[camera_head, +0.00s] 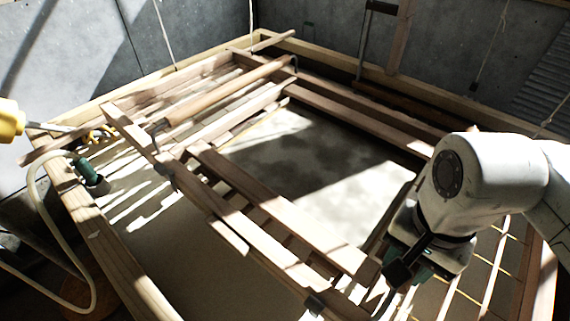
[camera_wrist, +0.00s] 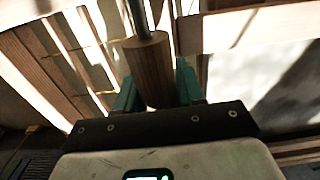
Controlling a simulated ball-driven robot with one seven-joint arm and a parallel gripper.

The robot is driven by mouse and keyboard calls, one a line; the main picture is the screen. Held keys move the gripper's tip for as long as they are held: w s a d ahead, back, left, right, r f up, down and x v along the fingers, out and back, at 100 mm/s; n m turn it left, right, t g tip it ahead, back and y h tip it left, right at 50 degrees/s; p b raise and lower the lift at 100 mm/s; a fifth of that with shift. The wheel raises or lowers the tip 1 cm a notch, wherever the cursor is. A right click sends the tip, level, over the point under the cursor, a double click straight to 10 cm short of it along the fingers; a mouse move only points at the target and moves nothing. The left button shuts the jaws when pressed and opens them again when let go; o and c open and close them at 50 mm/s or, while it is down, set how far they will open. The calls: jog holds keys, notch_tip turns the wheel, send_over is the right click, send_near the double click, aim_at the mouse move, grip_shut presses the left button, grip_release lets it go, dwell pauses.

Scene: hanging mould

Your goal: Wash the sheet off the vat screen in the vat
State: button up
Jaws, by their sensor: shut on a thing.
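My gripper (camera_wrist: 158,88) is shut on a round wooden handle (camera_wrist: 150,62) with a metal rod at its far end. In the head view my gripper (camera_head: 405,282) is low at the right, by the near right part of the slatted wooden frame; the handle is mostly hidden there. The vat (camera_head: 118,262) is a large wooden-rimmed box with pale, mottled, sunlit liquid (camera_head: 310,165) inside. The slatted frame (camera_head: 235,215), which looks like the vat screen or its support, lies across it. I cannot tell a separate sheet from the pale surfaces.
A pale hose (camera_head: 45,205) with a green fitting (camera_head: 88,175) hangs over the vat's left rim. A yellow tool (camera_head: 12,121) is at the left edge. Cords (camera_head: 163,35) hang from above along grey walls (camera_head: 200,30). Crossing bars leave an open area mid-vat.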

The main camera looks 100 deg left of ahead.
grip_shut()
jog(key=shift+w+a+f+y+b, duration=0.7)
jog(key=shift+a+f+b, duration=0.5)
jog(key=shift+f+b, duration=9.15)
jog(key=s+d+f+p, duration=0.2)
jog(key=s+d+p, duration=0.1)
jog(key=d, duration=0.2)
jog(key=shift+t, duration=0.4)
jog(key=shift+w, duration=0.1)
